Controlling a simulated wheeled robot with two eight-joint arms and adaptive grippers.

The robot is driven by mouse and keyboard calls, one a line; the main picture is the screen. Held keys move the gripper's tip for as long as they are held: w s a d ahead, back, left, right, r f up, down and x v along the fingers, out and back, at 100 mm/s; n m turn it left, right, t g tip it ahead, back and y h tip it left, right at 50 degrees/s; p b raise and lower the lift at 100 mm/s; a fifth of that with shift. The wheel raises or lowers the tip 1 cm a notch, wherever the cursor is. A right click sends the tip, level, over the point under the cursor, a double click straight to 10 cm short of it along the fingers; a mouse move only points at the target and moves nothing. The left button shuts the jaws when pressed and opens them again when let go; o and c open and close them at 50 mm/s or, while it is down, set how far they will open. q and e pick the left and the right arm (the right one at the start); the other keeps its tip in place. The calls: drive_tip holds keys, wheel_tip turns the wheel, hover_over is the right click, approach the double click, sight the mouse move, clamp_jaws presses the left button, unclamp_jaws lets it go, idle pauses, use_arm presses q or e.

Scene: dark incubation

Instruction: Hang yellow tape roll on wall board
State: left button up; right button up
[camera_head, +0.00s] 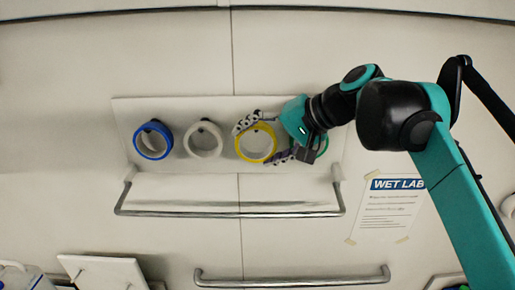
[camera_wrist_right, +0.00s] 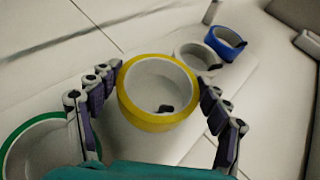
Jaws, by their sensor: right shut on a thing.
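The yellow tape roll (camera_head: 241,152) is at the white wall board (camera_head: 222,107), right of the white roll, in the head view. My right gripper (camera_head: 258,143) reaches in from the right, its fingers shut on opposite sides of the roll. In the right wrist view the yellow roll (camera_wrist_right: 150,123) sits between the fingers of my right gripper (camera_wrist_right: 158,84). A dark peg (camera_wrist_right: 165,108) shows inside the roll's opening; whether the roll's weight rests on it I cannot tell. My left gripper is not in view.
A blue roll (camera_head: 151,155) and a white roll (camera_head: 203,152) hang on the board to the left. A green roll (camera_head: 322,146) is partly hidden behind my gripper. A metal rail (camera_head: 230,214) runs below the board, and a WET LAB sign (camera_head: 385,210) is at right.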

drive_tip(key=shift+w, duration=1.25)
drive_tip(key=shift+w+f, duration=0.65)
drive_tip(key=shift+w, duration=0.15)
drive_tip(key=o, duration=1.2)
drive_tip(key=shift+s+d+r, duration=0.1)
